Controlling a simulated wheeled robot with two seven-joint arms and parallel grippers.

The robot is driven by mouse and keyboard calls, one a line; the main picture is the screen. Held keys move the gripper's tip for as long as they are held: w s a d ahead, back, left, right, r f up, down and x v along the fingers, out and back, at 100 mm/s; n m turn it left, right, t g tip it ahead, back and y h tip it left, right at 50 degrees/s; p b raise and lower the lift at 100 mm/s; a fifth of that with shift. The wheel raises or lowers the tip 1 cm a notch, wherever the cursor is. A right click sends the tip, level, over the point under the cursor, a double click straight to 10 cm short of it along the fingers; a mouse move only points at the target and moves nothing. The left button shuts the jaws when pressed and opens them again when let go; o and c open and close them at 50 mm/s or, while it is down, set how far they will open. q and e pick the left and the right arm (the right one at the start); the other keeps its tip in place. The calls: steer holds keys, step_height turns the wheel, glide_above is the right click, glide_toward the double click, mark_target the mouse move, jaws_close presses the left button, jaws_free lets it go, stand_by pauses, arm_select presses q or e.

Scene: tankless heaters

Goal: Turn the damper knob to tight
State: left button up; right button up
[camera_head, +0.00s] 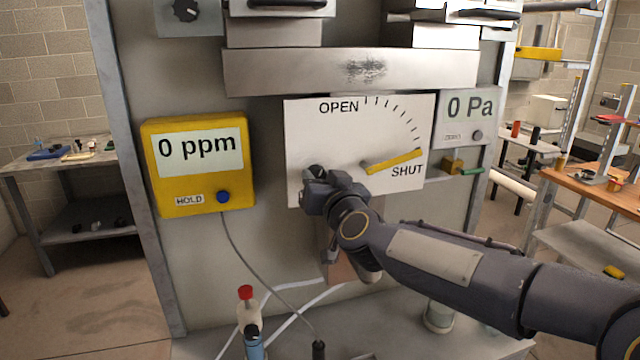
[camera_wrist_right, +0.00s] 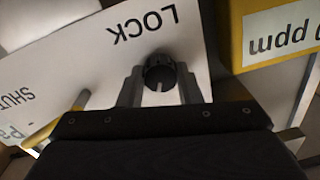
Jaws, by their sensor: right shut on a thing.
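The damper panel (camera_head: 335,130) is a white plate with OPEN at the top, a row of tick marks and SHUT at the lower right. Its yellow pointer lever (camera_head: 393,161) lies close to the SHUT end. My right gripper (camera_head: 318,176) is at the panel's lower left. In the right wrist view, a dark round knob (camera_wrist_right: 160,72) stands between the two fingers of my right gripper (camera_wrist_right: 160,84), which are shut on it. The word LOCK is printed beside the knob. Any other label by the knob is hidden. My left gripper is not in view.
A yellow meter (camera_head: 198,185) reading 0 ppm hangs left of the panel. A grey gauge (camera_head: 468,112) reading 0 Pa is at its right. A bottle with a red cap (camera_head: 247,312) stands below on the bench. A metal beam (camera_head: 300,73) runs above the panel.

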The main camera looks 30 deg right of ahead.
steer(key=shift+a+f+m+h+b, duration=0.2)
steer(key=shift+m+b, duration=1.1)
steer(key=shift+m, duration=2.8)
steer(key=shift+d+r+m+h+b, duration=0.2)
steer(key=shift+m+b, duration=1.1)
steer(key=shift+m, duration=2.8)
steer(key=shift+a, duration=0.1)
steer(key=o, duration=1)
steer(key=shift+c, duration=0.2)
steer(key=shift+s, duration=0.1)
